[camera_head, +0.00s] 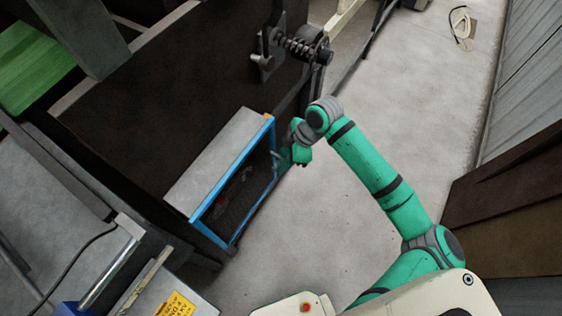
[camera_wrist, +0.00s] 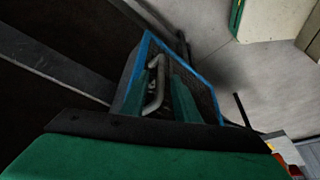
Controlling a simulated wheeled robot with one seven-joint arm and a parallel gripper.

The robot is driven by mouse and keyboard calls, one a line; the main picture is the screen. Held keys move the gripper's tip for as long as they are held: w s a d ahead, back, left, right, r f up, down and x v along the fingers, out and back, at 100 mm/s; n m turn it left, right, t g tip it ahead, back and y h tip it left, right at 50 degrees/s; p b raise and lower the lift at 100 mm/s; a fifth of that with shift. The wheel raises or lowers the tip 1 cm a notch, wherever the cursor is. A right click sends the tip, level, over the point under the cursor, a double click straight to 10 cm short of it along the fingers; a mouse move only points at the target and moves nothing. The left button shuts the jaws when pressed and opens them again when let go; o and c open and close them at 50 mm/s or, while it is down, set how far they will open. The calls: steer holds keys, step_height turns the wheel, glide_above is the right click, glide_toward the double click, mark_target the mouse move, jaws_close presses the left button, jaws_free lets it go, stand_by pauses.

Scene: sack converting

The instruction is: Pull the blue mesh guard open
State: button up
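The blue mesh guard (camera_head: 233,203) is a blue-framed panel with dark mesh, on the front of a grey box at the centre left of the head view. It looks shut against the box. In the wrist view the blue frame (camera_wrist: 199,78) shows with a grey bar handle (camera_wrist: 155,86) on it. My gripper (camera_head: 284,158) is at the guard's right side in the head view. In the wrist view its two green fingers (camera_wrist: 158,103) stand apart, with the handle between them. I see no firm contact with the handle. The fingertips are small and partly hidden in the head view.
The grey box top (camera_head: 220,160) adjoins a large dark machine panel (camera_head: 150,90). A spring-loaded bracket (camera_head: 295,48) sticks out above. A yellow label (camera_head: 176,305) is on a grey unit at lower left. Concrete floor (camera_head: 320,220) in front of the guard is clear.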

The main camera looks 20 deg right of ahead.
steer(key=shift+w+a+f, duration=0.1)
steer(key=shift+a+f, duration=0.15)
steer(key=shift+f, duration=0.4)
jaws_close()
